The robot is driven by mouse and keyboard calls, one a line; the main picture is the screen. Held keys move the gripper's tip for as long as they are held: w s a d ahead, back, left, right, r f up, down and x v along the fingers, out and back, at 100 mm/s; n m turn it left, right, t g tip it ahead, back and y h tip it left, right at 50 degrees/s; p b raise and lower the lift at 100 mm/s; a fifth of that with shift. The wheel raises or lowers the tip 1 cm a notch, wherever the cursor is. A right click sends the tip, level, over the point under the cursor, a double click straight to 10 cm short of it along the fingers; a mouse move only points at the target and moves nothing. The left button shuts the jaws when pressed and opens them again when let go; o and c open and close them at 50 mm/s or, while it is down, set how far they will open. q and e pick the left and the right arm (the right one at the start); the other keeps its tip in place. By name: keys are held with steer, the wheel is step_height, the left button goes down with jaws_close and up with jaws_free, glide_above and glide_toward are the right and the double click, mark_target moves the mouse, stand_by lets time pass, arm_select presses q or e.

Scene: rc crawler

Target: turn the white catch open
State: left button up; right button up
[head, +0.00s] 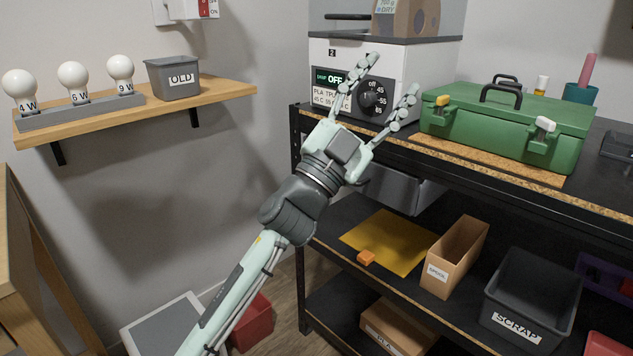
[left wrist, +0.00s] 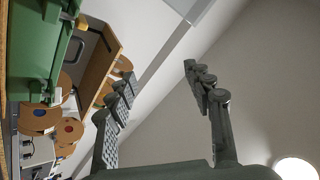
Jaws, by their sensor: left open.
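A green case (head: 510,125) with a dark handle stands on the bench top at the right of the head view. Its white catch (head: 545,124) is on the right of the front face, and an orange-yellow catch (head: 442,100) is on the left. My left gripper (head: 393,76) is open and empty, left of the case and in front of the white dryer box. It is well apart from the white catch. My right gripper is out of view.
The dryer (head: 415,65) with its dark knob is behind my left fingers. A cork-coloured mat (head: 480,160) lies under the case. The lower shelf holds a yellow sheet (head: 388,240), a cardboard bin (head: 455,258) and a SCRAP bin (head: 530,300). The space before the case is clear.

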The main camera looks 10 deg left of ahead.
arm_select(q)
steer(key=w+a+f+n+y, duration=0.2)
steer(key=a+f+n+y, duration=0.3)
steer(key=f, duration=0.5)
steer(key=w+a+f+n+y, duration=0.3)
steer(key=a+f+y, duration=0.3)
steer(key=f, duration=0.4)
steer(key=shift+n+g+y, duration=0.4)
steer(key=shift+n+y, duration=0.1)
steer(key=shift+n, duration=0.4)
steer(key=shift+c, duration=0.4)
